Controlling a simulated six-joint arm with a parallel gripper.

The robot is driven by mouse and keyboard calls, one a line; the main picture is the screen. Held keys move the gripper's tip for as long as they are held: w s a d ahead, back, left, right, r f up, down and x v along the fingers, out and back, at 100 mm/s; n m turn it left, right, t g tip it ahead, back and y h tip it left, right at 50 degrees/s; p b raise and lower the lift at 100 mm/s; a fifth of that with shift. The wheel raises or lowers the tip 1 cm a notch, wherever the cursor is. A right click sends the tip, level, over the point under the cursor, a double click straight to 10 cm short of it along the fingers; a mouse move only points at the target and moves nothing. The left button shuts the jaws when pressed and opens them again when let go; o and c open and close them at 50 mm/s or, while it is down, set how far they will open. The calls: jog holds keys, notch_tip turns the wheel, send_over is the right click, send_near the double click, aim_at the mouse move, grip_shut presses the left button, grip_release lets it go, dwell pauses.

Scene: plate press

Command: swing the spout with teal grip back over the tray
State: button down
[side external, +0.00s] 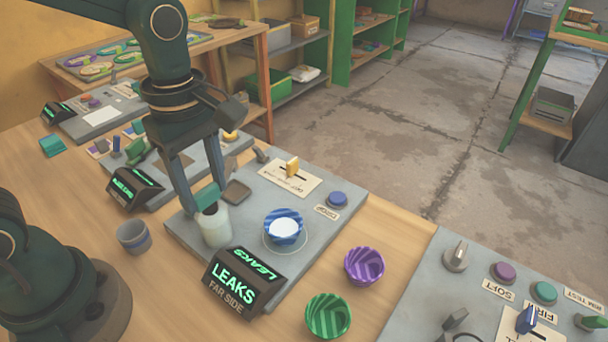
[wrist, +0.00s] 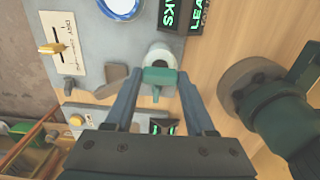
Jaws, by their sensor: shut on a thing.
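The teal grip (side external: 208,196) sits at the top of a pale cylinder (side external: 215,227) on a grey panel (side external: 185,232). My gripper (side external: 203,193) is shut on this grip from above. In the wrist view, the teal grip (wrist: 160,75) lies between my two fingers (wrist: 160,78), with the white cylinder top (wrist: 160,54) just beyond. A small dark grey tray (side external: 237,191) lies right of the grip; it also shows in the wrist view (wrist: 112,82), left of my fingers. The spout itself is mostly hidden by the grip and fingers.
A blue striped bowl (side external: 284,213) with white contents stands on the panel. A dark sign reading LEAKS, FAR SIDE (side external: 238,284) stands in front. Purple (side external: 364,266) and green (side external: 328,316) bowls are at right; a grey cup (side external: 133,237) is at left.

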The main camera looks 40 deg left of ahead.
dwell(0.3)
jog(key=shift+c, duration=1.2)
grip_release()
jog(key=shift+r, duration=2.6)
jog(key=shift+r, duration=0.15)
jog(key=s+a+m+t, duration=0.2)
jog(key=s+m+t, duration=0.3)
jog(key=m, duration=1.3)
jog(key=shift+s+f+t, duration=0.2)
jog(key=shift+s+t, duration=0.1)
jog(key=shift+s, duration=0.2)
